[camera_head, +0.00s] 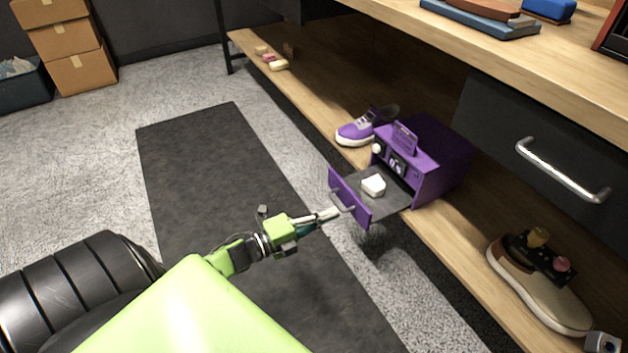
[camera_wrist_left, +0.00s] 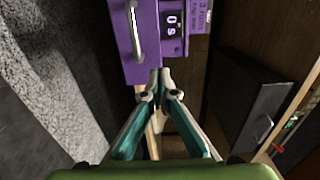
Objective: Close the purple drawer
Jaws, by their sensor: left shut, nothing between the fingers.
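The purple box (camera_head: 445,160) sits on the low wooden shelf. Its purple drawer (camera_head: 350,198) is pulled out toward me, with a silver handle on its front and a small white object (camera_head: 374,185) lying inside. My left gripper (camera_head: 336,213) is shut and empty, its fingertips close to the drawer front near the handle. In the left wrist view the fingertips (camera_wrist_left: 160,80) point at the lower edge of the purple drawer front (camera_wrist_left: 140,45). I cannot tell whether they touch it. My right gripper is not in view.
A purple sneaker (camera_head: 362,128) stands left of the box on the shelf. A beige and brown shoe (camera_head: 540,283) stands to the right. A dark desk drawer with a silver handle (camera_head: 562,172) is above the shelf. A dark mat (camera_head: 215,160) covers open floor.

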